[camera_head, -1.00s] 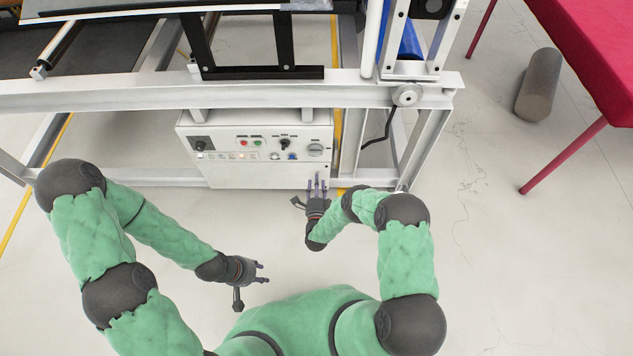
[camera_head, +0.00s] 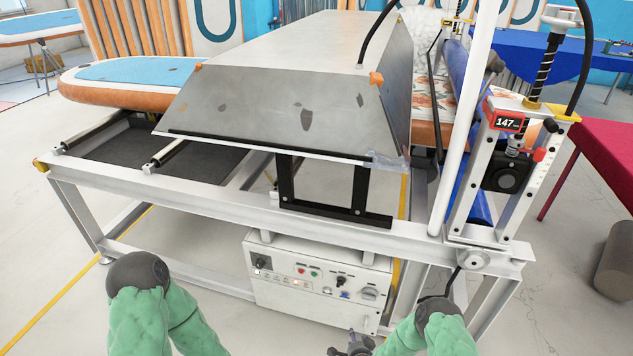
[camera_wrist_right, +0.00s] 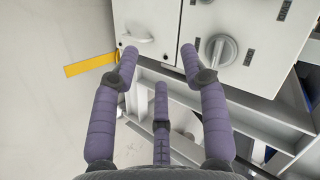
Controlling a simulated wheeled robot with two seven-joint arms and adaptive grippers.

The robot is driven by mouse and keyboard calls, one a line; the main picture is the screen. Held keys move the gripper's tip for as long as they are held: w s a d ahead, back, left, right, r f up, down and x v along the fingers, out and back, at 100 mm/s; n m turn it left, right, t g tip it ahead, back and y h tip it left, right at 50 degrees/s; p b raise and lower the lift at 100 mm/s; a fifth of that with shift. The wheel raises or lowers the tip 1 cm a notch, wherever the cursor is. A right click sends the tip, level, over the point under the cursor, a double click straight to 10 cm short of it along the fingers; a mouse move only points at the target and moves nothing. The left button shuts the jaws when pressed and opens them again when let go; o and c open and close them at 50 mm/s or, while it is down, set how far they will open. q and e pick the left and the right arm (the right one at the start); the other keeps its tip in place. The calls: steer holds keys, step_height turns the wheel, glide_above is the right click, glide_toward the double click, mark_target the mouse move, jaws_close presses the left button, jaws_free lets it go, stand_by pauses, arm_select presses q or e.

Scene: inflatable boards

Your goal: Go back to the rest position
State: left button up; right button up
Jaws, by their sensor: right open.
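My right gripper (camera_head: 352,343) shows at the bottom edge of the head view, in front of the white control box. In the right wrist view its purple fingers (camera_wrist_right: 160,62) are spread apart with nothing between them. The control box (camera_wrist_right: 225,25) lies beyond the fingertips there, with a grey rotary knob and a pale handle. My left arm comes in at the lower left of the head view. My left gripper is below the picture and hidden.
The control box (camera_head: 318,308) with buttons and knobs sits under the white machine frame (camera_head: 190,205). A grey metal hood (camera_head: 285,105) stands on it, with an orange-edged board (camera_head: 125,92) at the left. A dark red table (camera_head: 600,165) and grey roll (camera_head: 615,262) stand at the right.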

arm_select(q)
step_height(320, 180, up, 4)
steer(key=p, duration=0.3)
steer(key=shift+r+p, duration=0.1)
steer(key=shift+p, duration=0.3)
arm_select(e)
steer(key=s+a+r+n+g+y, duration=0.2)
steer(key=s+r+n+g, duration=0.3)
steer(key=s, duration=0.8)
steer(key=s+a+r+n+g+y, duration=0.1)
steer(key=s+r+n+g, duration=0.4)
steer(key=s+r, duration=0.5)
steer(key=s+a, duration=0.1)
steer(key=s, duration=0.3)
steer(key=shift+n+y, duration=0.3)
steer(key=shift+y, duration=0.1)
